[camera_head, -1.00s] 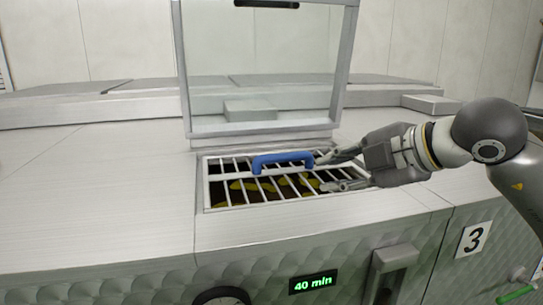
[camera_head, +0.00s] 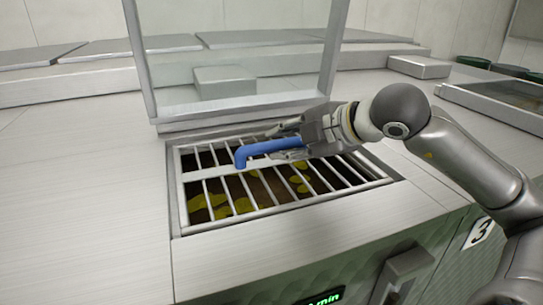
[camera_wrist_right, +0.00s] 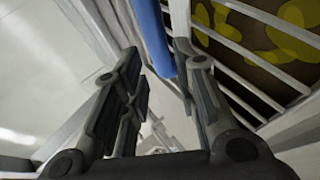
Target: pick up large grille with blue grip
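The large metal grille (camera_head: 237,206) lies in the opening of the steel machine top. Its blue grip (camera_head: 262,149) stands up from a crossbar near the middle. Yellow-green paste on dark mass shows between the bars. My right gripper (camera_head: 283,140) is open, reaching in from the right with its fingers on either side of the grip's right end, as seen from the head. In the right wrist view the grip (camera_wrist_right: 154,38) runs between the two spread fingers (camera_wrist_right: 163,75), near the right one; contact cannot be told. My left gripper is not in view.
A framed glass lid (camera_head: 158,112) stands open behind the opening. A small steel block (camera_head: 419,66) sits at the back right. A second opening (camera_head: 500,100) lies farther right. The machine top left of the grille is clear.

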